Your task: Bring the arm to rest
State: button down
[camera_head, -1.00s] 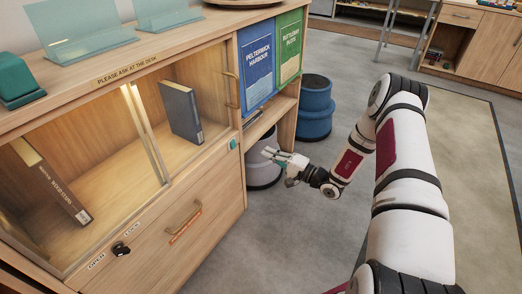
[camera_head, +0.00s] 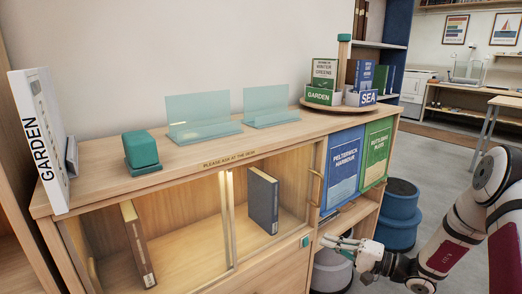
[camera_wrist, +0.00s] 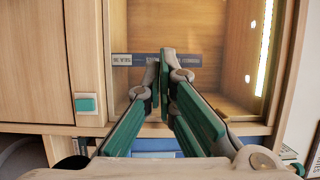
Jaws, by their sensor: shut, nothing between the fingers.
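My gripper (camera_head: 340,243) is at the right in the head view, in front of the cabinet (camera_head: 215,148) near its right end. My white arm (camera_head: 445,245) reaches in from the right edge. In the wrist view, my gripper's green-padded fingers (camera_wrist: 165,88) are closed together with nothing held. Behind them show the cabinet's lit compartment and the dark book (camera_wrist: 185,60) in it. The fingers look apart from the cabinet, though the exact gap cannot be told.
On the cabinet top stand a white GARDEN book (camera_head: 42,140), a teal box (camera_head: 141,150), two clear stands (camera_head: 203,115) and a round tray (camera_head: 340,107) with books. Floor (camera_head: 440,170) shows behind my arm.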

jog(key=s+a+r+n+g+h, duration=0.1)
jog(key=s+a+r+n+g, duration=0.1)
jog(key=s+a+r+g, duration=0.35)
jog(key=s+a+r+n+g+h, duration=0.2)
jog(key=s+r+n+g, duration=0.1)
jog(key=s+r, duration=0.5)
jog(key=s+a+r+n+g+h, duration=0.1)
jog(key=s+a+r+n+g, duration=0.1)
jog(key=s+a+r+g, duration=0.45)
jog(key=s+d+t+h, duration=0.3)
jog(key=s+d+h, duration=0.3)
jog(key=s, duration=0.6)
jog(key=s+d+t+h, duration=0.2)
jog(key=s+d+h, duration=0.35)
jog(key=s, duration=0.65)
notch_tip(320, 180, up, 28)
jog(key=d+t+p, duration=0.1)
jog(key=t+p, duration=0.3)
jog(key=p, duration=2.3)
jog(key=shift+w+r+m, duration=0.2)
jog(key=shift+r+m, duration=0.05)
jog(key=shift+m, duration=0.05)
